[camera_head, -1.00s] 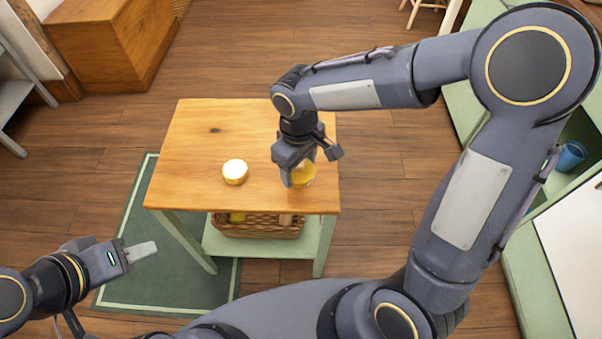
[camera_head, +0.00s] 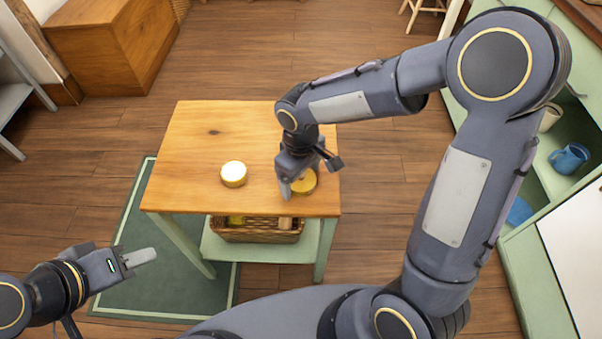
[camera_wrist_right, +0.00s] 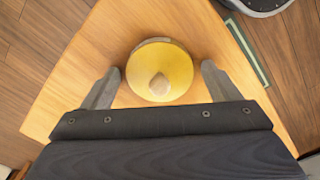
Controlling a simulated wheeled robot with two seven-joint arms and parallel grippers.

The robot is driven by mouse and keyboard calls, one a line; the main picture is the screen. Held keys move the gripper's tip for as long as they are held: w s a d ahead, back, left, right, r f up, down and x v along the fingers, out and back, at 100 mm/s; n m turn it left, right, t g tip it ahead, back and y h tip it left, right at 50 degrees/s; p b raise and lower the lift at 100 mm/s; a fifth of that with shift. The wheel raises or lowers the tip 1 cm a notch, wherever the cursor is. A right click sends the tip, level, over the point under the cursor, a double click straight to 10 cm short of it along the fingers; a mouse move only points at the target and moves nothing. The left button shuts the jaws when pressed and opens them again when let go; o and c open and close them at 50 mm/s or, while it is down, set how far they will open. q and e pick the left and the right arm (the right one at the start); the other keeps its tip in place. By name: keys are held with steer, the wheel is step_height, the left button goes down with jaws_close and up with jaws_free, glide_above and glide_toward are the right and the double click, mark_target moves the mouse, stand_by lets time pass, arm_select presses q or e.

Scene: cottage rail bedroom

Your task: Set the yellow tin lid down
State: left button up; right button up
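The yellow tin lid (camera_head: 306,184) is a round yellow disc at the right front part of the wooden table (camera_head: 190,135). In the right wrist view the lid (camera_wrist_right: 178,82) shows from above, with a pale wooden knob at its middle. My right gripper (camera_wrist_right: 161,70) is over it, with one finger on each side and a gap between each finger and the rim. It is open. In the head view my right gripper (camera_head: 298,182) partly hides the lid. My left gripper (camera_head: 140,258) is left of the table, away from the lid; its finger opening cannot be made out.
A round yellow tin with a pale top (camera_head: 233,174) stands on the table left of the lid. A wicker basket (camera_head: 258,232) sits on the shelf below. Green shelving (camera_head: 540,225) with a blue mug (camera_head: 569,158) is at the right. The table's back left is clear.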

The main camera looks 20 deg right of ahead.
steer(key=shift+r+p, duration=0.35)
steer(key=shift+r, duration=0.25)
step_height(320, 180, up, 11)
steer(key=p, duration=0.3)
steer(key=s+d+r+m+t+y, duration=0.1)
steer(key=s+d+m, duration=0.3)
steer(key=s, duration=0.4)
steer(key=s+d+r+m+t+y, duration=0.2)
steer(key=s+d+m+t, duration=0.2)
steer(key=s, duration=0.4)
steer(key=shift+s+d+m+t+y, duration=0.2)
steer(key=shift+d+m+t+y, duration=0.15)
steer(key=shift+d, duration=0.25)
